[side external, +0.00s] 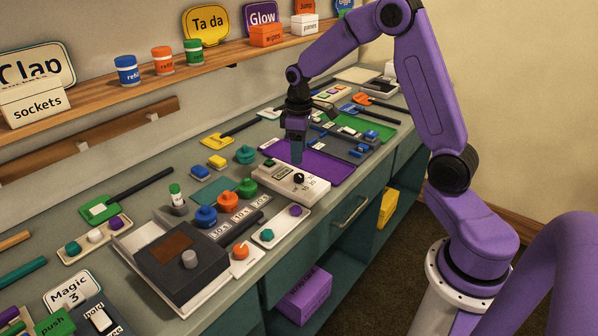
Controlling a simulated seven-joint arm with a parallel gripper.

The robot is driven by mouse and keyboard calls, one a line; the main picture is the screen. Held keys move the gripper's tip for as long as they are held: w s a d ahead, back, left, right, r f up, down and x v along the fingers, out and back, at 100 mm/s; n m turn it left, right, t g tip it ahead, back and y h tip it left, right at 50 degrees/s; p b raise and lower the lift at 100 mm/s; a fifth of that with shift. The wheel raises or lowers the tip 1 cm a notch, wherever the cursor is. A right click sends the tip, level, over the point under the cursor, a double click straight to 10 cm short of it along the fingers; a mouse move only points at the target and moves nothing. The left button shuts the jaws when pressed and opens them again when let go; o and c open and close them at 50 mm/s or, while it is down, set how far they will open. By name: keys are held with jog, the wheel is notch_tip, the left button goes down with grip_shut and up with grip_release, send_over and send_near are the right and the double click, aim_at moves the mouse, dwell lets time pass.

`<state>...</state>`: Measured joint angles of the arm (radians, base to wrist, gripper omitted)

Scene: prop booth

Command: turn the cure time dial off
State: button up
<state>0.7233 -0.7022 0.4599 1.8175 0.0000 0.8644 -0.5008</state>
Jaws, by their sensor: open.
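A white control box (268,183) sits on the bench in front of the purple mat. A black dial (299,178) is on its top near the right end, with small printed numbers around it, partly readable as 10 and 20. It looks like the cure time dial; where its pointer stands is too small to tell. A dark display or switch (283,173) is beside the dial. My gripper (297,160) points down just above and behind the dial, apart from it as far as I can see. It is open and holds nothing.
A dark grey box with a grey knob (189,259) stands at the front left. Blue, orange and green round pots (227,201) lie left of the white box. The purple mat (335,166) is behind it. A shelf (200,70) runs along the wall.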

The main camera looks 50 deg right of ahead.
aim_at(299, 175)
notch_tip(299, 175, down, 8)
jog(key=shift+r, duration=0.25)
jog(key=c, duration=1.1)
